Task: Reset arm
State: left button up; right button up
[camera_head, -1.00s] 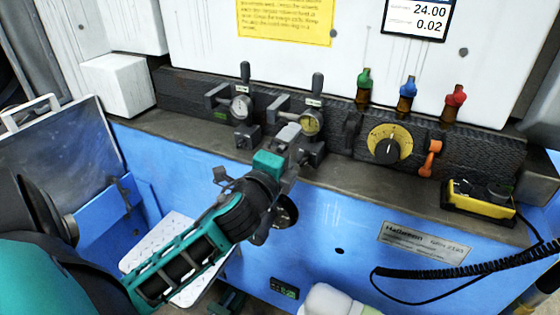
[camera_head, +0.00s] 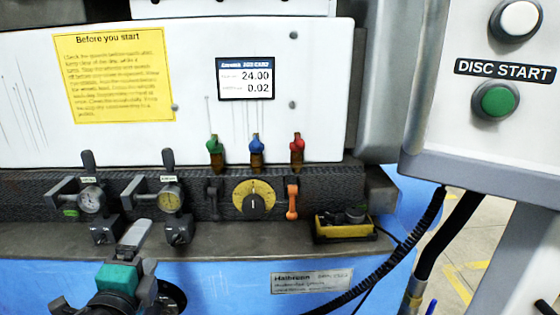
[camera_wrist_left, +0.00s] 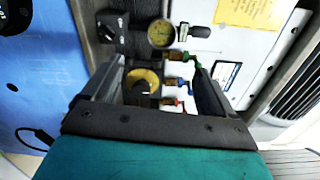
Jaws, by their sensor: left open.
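My left gripper (camera_head: 134,238) comes in at the bottom left of the head view, in front of the ledge below the gauges. In the left wrist view its two fingers (camera_wrist_left: 160,68) are spread apart, with nothing held between them. The yellow dial with a black knob (camera_head: 253,199) shows between the fingers in the wrist view, beyond them. Two round gauges with levers, a left one (camera_head: 90,199) and a right one (camera_head: 171,199), stand on the dark rail above the gripper. Contact between the gripper and the gauge clamps cannot be told. My right gripper is not in view.
Green (camera_head: 215,147), blue (camera_head: 256,147) and red (camera_head: 297,147) valves stand on the rail, with an orange lever (camera_head: 292,202) below. A yellow-black box (camera_head: 342,227) sits on the ledge. A control panel with a green button (camera_head: 496,101) juts out at right. A black cable hangs below it.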

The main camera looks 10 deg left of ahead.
pick_arm(q)
jog(key=s+d+f+n+g+h, duration=0.2)
jog(key=s+d+f+n, duration=0.2)
jog(key=f, duration=0.4)
jog(key=s+d+f+n+g+h, duration=0.2)
jog(key=d+f+n, duration=0.3)
jog(key=f, duration=0.4)
jog(key=s+d+f+n+g+h, duration=0.2)
jog(key=s+d+f+n, duration=0.3)
jog(key=f, duration=0.4)
jog(key=shift+s+g, duration=0.3)
jog(key=shift+g, duration=0.1)
jog(key=shift+c, duration=0.2)
dwell(0.6)
